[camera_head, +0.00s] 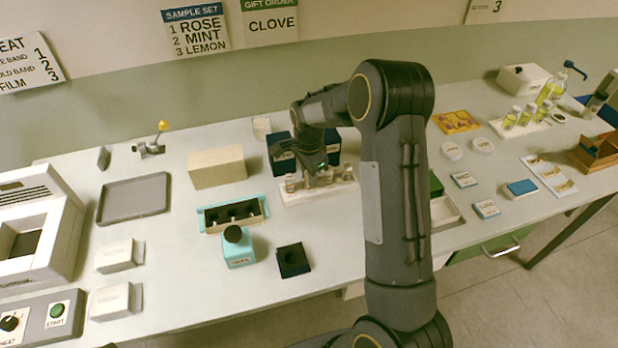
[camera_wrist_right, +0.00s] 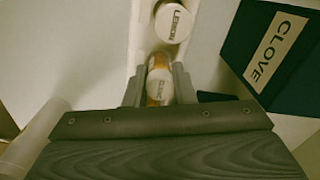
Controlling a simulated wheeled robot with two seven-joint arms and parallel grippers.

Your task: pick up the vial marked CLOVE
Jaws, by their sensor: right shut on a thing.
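My right gripper (camera_head: 308,172) is over the row of vials on the white rack (camera_head: 320,192) in the head view. In the right wrist view, my right gripper (camera_wrist_right: 159,88) is shut on a vial with a white cap (camera_wrist_right: 160,85) and an amber body. The small print on that cap is hard to read. A vial with a white cap marked LEMON (camera_wrist_right: 172,21) stands beside it in the row. The arm hides part of the rack in the head view. My left gripper is not in view.
A dark blue box marked CLOVE (camera_wrist_right: 275,48) is right of the vials in the wrist view. A teal-edged tray (camera_head: 233,214), a teal bottle (camera_head: 238,250) and a dark square holder (camera_head: 293,261) are nearby. A GIFT ORDER sign reading CLOVE (camera_head: 270,22) hangs behind.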

